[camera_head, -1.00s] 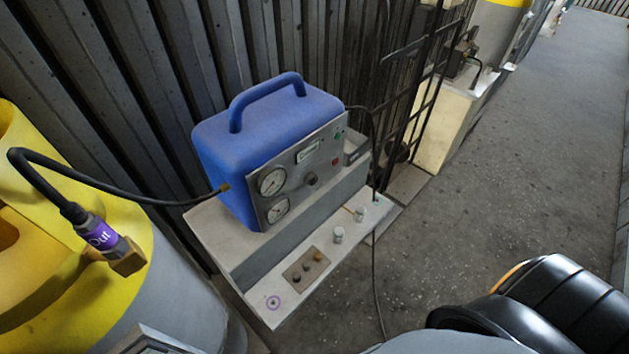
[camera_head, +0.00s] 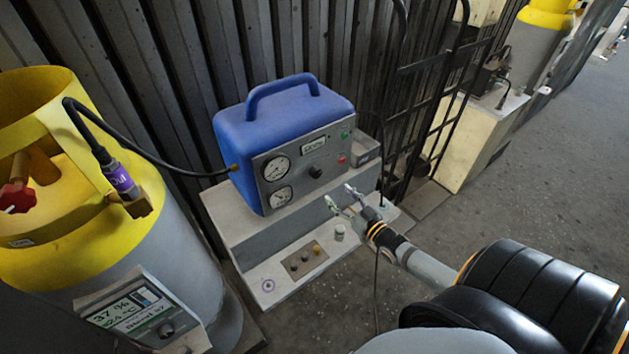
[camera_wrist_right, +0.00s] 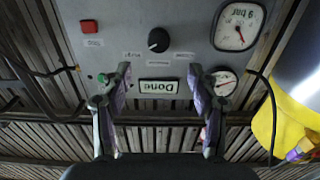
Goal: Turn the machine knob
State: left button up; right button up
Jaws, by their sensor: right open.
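The blue machine (camera_head: 285,115) sits on a grey stepped stand, its grey front panel facing me. A black knob (camera_head: 316,171) is on the panel, right of two round gauges. The knob also shows in the right wrist view (camera_wrist_right: 159,40), above and between the fingertips, with its white mark visible. My right gripper (camera_head: 340,197) is open and empty, in front of the panel and below the knob in the head view. In the right wrist view its two fingers (camera_wrist_right: 160,85) stand apart and do not touch the knob. My left gripper is not in view.
A yellow and grey cylinder (camera_head: 165,255) with a black hose stands at the left. The stand (camera_head: 225,212) has small knobs on its lower step. A black metal rack (camera_head: 420,110) is to the right. The floor at right (camera_head: 570,150) is open.

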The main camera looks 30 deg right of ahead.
aim_at(318, 175)
jog(key=w, duration=0.3)
jog(key=w+b, duration=0.1)
jog(key=w, duration=0.2)
jog(key=w+b, duration=0.1)
jog(key=w, duration=0.2)
jog(key=shift+w+a+f, duration=0.1)
jog(key=shift+w+a, duration=0.15)
jog(key=shift+w, duration=0.35)
jog(key=shift+c, duration=0.6)
jog(key=c, duration=1)
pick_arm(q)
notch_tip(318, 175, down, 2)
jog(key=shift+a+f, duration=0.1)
pick_arm(e)
jog(key=shift+c, duration=0.2)
